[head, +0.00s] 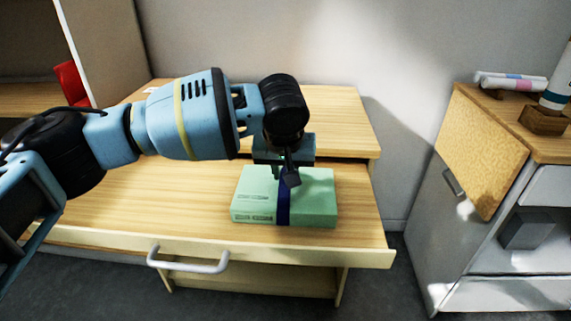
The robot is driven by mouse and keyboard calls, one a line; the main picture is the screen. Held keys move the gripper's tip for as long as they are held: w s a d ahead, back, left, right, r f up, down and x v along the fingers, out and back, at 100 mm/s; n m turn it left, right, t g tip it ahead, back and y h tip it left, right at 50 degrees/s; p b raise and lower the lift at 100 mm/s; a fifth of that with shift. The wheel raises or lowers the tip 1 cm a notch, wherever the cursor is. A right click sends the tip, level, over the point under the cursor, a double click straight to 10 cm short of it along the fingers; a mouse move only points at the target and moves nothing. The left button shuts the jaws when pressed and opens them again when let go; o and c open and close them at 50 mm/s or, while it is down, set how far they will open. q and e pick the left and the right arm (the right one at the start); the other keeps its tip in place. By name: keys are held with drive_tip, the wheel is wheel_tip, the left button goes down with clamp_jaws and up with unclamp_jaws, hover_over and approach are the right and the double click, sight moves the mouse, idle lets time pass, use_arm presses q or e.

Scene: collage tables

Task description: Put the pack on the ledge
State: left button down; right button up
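The pack (312,205) is a flat mint-green box with a dark blue band around its middle. It appears to lie flat on the lower wooden surface (180,215), near its front right. The ledge (343,125) seems to be the raised wooden level behind it, partly hidden by my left arm. My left gripper (285,178) points down over the middle of the pack, at the band. Its fingertips are small and dark here, and I cannot tell whether they grip the band. My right gripper is not in view.
A drawer-like front with a white handle (188,262) runs along the near edge. At right stands a cabinet with a tilted wooden panel (480,150), rolled tubes (510,81) and a bottle in a wooden holder (543,120) on top. The ledge's right part looks clear.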

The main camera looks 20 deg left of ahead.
use_arm(q)
drive_tip(key=shift+r, duration=0.15)
drive_tip(key=c, duration=1.2)
unclamp_jaws()
drive_tip(key=p+v, duration=0.2)
drive_tip(key=v, duration=1)
